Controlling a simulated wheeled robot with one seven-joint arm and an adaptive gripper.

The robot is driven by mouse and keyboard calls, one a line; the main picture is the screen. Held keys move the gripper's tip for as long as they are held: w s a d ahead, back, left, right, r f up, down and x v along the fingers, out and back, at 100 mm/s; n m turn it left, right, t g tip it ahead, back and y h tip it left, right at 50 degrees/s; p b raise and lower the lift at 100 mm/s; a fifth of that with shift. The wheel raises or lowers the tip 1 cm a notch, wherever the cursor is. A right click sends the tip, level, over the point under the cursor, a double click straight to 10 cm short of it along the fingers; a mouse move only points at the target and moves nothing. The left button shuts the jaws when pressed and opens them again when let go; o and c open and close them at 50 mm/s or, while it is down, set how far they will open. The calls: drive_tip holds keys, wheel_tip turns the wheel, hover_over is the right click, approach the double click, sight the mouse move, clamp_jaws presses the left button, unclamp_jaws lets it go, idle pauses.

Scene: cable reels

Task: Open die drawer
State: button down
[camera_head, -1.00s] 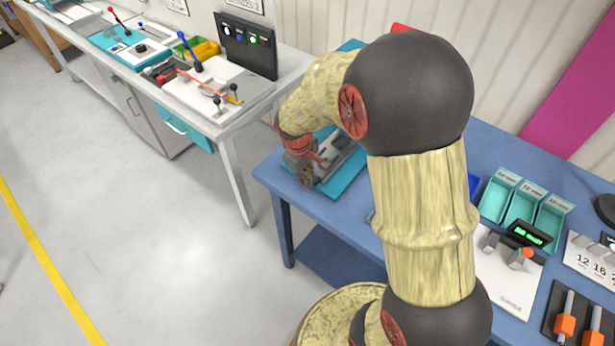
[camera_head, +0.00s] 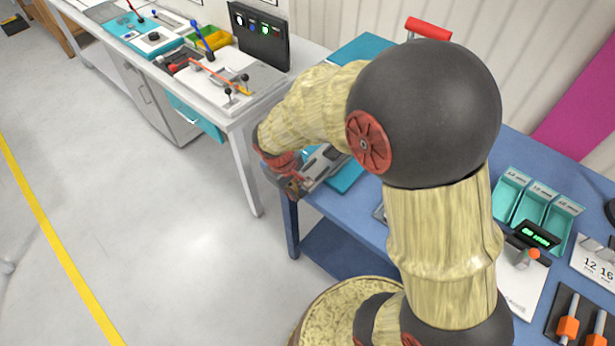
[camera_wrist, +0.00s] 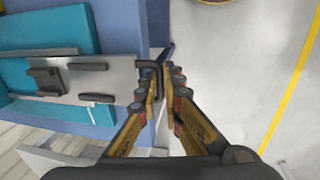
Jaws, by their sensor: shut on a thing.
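The die drawer (camera_wrist: 118,78) is a pale grey plate with dark fittings on it. In the wrist view it sticks out past its teal base (camera_wrist: 75,38) to the blue table's edge. A dark handle (camera_wrist: 152,72) stands at its outer end. My gripper (camera_wrist: 166,88) is shut on this handle, one finger on each side. In the head view the drawer's grey top (camera_head: 322,162) shows partly, beside my gripper (camera_head: 286,182) at the blue table's left corner. My arm hides much of the teal base there.
The blue table (camera_head: 345,213) carries teal bins (camera_head: 530,208) and a panel with a green display (camera_head: 535,235) at right. A white bench (camera_head: 262,108) with levers and a teal drawer (camera_head: 195,116) stands at left. Floor between them is clear.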

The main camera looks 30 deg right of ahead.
drive_tip(key=shift+s+a, duration=0.3)
drive_tip(key=shift+a, duration=0.35)
drive_tip(key=shift+s+a, duration=0.25)
drive_tip(key=shift+a, duration=0.4)
drive_tip(key=c, duration=2.5)
unclamp_jaws()
drive_tip(key=o, duration=0.6)
drive_tip(key=shift+f, duration=0.15)
drive_tip(key=r, duration=0.4)
drive_tip(key=a+r, duration=0.1)
drive_tip(key=r, duration=0.3)
drive_tip(key=s+a+r, duration=0.1)
drive_tip(key=r, duration=0.3)
drive_tip(key=shift+a, duration=0.1)
